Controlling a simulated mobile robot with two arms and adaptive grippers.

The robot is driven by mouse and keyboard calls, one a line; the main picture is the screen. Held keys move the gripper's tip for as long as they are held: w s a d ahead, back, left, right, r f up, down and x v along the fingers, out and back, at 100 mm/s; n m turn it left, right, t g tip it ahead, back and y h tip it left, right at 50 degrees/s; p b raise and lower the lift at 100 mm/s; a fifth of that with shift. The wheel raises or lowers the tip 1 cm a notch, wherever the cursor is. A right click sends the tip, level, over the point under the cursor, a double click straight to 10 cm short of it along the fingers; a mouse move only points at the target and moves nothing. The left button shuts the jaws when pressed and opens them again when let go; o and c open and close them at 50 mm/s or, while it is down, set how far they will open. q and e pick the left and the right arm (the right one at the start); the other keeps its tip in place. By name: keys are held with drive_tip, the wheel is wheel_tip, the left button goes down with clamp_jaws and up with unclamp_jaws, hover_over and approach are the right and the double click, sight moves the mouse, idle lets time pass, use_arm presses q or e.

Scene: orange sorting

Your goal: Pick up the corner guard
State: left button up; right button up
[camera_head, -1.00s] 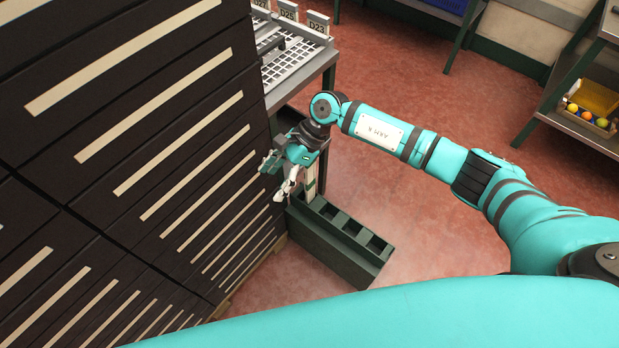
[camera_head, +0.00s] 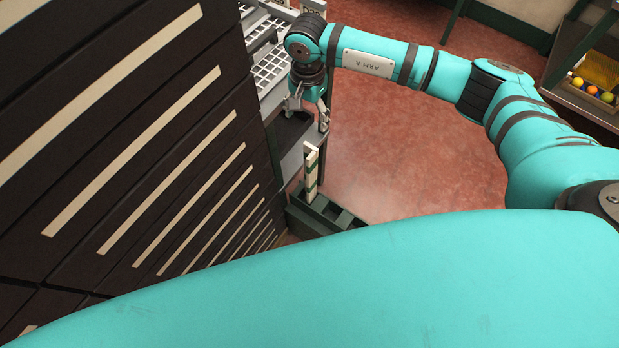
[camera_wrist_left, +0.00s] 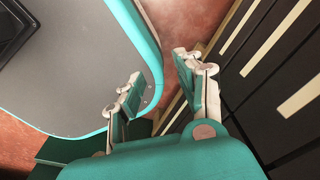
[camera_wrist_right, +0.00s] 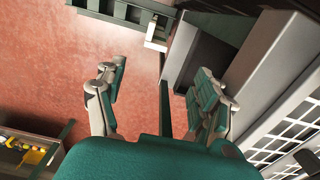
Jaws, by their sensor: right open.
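The corner guard appears to be the upright cream piece with green bands (camera_head: 312,172), standing in a slot of the dark green rack (camera_head: 345,221) on the floor. Its pale end (camera_wrist_right: 158,32) shows at the top of the right wrist view, beyond my fingertips. My right gripper (camera_head: 308,112) is open and empty, pointing down above the corner guard and apart from it. In the right wrist view its fingers (camera_wrist_right: 158,85) are spread wide. My left gripper (camera_wrist_left: 157,77) is open and empty in the left wrist view; the head view does not show it.
A tall wall of dark drawers with pale strips (camera_head: 150,150) stands on the left. A grey stand with white grid trays (camera_head: 268,70) is behind my right gripper. A shelf with a box of coloured balls (camera_head: 592,90) is far right. Red floor lies open between.

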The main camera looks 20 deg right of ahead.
drive_tip(key=b, duration=0.3)
hover_over(311, 146)
drive_tip(key=f, duration=0.6)
drive_tip(key=shift+w+a+f, duration=0.2)
drive_tip(key=shift+a+f, duration=0.15)
wheel_tip(311, 146, down, 3)
drive_tip(key=shift+f+b, duration=0.2)
drive_tip(key=shift+b, duration=0.55)
drive_tip(key=f, duration=0.1)
drive_tip(key=f+b, duration=0.1)
drive_tip(key=f, duration=0.1)
drive_tip(key=f+b, duration=0.1)
drive_tip(key=f, duration=0.1)
drive_tip(key=shift+s+d+f, duration=0.15)
drive_tip(key=shift+s+d, duration=0.05)
drive_tip(key=shift+d, duration=0.2)
use_arm(q)
wheel_tip(311, 146, down, 7)
drive_tip(key=shift+w+a+f, duration=0.15)
drive_tip(key=shift+w+a, duration=0.05)
use_arm(e)
drive_tip(key=shift+c, duration=0.9)
use_arm(q)
drive_tip(key=shift+w, duration=0.3)
use_arm(e)
clamp_jaws()
